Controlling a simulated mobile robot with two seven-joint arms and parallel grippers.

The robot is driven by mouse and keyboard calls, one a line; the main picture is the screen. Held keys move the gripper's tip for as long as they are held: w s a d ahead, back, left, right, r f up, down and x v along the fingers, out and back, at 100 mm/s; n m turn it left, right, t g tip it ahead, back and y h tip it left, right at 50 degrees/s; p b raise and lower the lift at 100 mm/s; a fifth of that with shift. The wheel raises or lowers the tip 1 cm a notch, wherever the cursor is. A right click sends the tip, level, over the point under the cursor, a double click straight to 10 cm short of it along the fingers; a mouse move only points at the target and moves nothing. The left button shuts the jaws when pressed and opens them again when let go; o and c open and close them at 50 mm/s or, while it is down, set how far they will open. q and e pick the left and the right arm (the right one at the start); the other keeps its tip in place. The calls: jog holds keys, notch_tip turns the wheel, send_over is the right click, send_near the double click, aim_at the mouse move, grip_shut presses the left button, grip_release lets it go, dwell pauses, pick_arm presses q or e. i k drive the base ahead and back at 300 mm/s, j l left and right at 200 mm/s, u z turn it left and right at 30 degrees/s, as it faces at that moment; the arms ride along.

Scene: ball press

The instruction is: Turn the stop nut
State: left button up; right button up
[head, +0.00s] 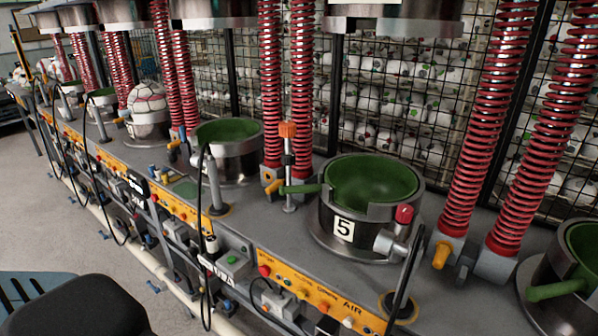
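A press station marked 5 (343,231) stands right of centre, a metal ring with a green bowl (372,184) inside. A thin upright rod (289,185) stands just left of it, with an orange block (288,130) on top and a small dark collar below that. I cannot tell for certain which part is the stop nut. Neither of my grippers shows in the head view.
Red coil springs (270,90) rise around the presses. An orange control panel (310,295) runs along the bench front. Other press stations line the bench, one holding a white ball (147,103). Wire mesh with many balls stands behind. A dark rounded shape fills the lower left corner.

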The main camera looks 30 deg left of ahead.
aim_at(287, 129)
jog(key=k+l+z, duration=0.15)
jog(key=u, duration=1.25)
jog(key=k, duration=0.05)
